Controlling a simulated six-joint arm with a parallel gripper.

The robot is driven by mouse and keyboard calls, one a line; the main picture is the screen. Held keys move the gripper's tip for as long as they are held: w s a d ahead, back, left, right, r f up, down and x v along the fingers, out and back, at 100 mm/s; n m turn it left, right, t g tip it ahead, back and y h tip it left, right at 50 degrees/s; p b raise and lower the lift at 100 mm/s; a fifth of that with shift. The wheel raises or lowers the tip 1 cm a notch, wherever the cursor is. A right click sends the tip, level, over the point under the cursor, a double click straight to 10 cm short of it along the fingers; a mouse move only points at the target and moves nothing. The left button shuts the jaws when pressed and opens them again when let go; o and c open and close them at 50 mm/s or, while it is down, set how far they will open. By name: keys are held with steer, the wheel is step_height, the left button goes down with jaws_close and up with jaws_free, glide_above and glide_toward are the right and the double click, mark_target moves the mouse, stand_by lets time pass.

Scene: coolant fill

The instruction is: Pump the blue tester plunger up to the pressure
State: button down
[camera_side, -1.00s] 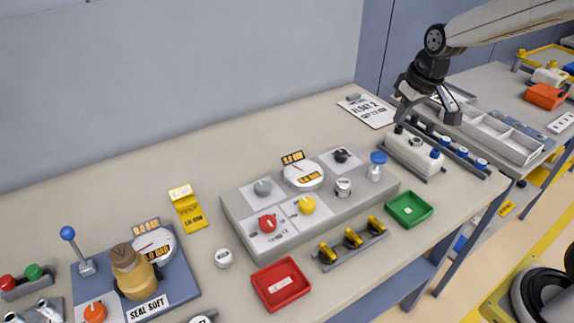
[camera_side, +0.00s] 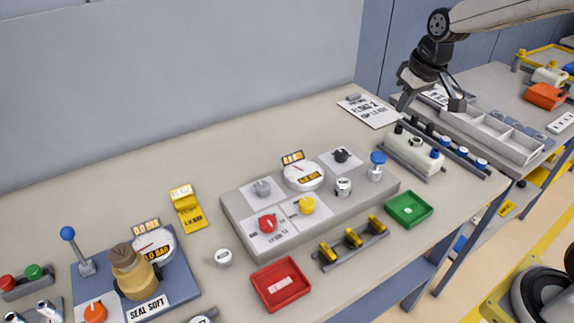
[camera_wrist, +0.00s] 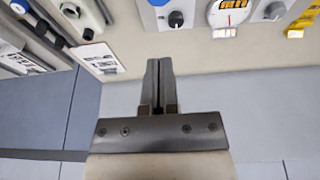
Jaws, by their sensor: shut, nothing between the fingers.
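A plunger with a blue cap (camera_side: 378,158) stands upright at the right end of the grey console (camera_side: 240,222). Beside it on the console are a round gauge (camera_side: 303,177) and a small orange display (camera_side: 292,157), too small to read surely. Farther left, a blue-ball lever (camera_side: 68,234) stands on a blue base marked SEAL SOFT, with a tan bottle (camera_side: 133,272) and another gauge. My gripper (camera_wrist: 159,65) is shut and empty, its fingers together in the wrist view. In the side view it hangs above the back right of the bench, well apart from the blue plunger.
A white block with caps (camera_side: 412,152) and a rack lie between my gripper and the green tray (camera_side: 408,209). A red tray (camera_side: 281,284) and a yellow-handled row (camera_side: 351,241) sit in front of the console.

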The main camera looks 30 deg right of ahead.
glide_toward(381, 157)
steer(key=w+f, duration=0.2)
steer(key=f, duration=0.1)
steer(key=w+f, duration=0.1)
steer(key=shift+f, duration=0.35)
steer(key=shift+x, duration=1)
steer(key=shift+s+f, duration=0.2)
steer(key=shift+s+f, duration=0.1)
steer(key=shift+f, duration=1.25)
steer(key=shift+r, duration=0.95)
steer(key=w+v, duration=0.1)
steer(key=v, duration=1.1)
steer(key=shift+r, duration=0.3)
steer(key=shift+s, duration=0.1)
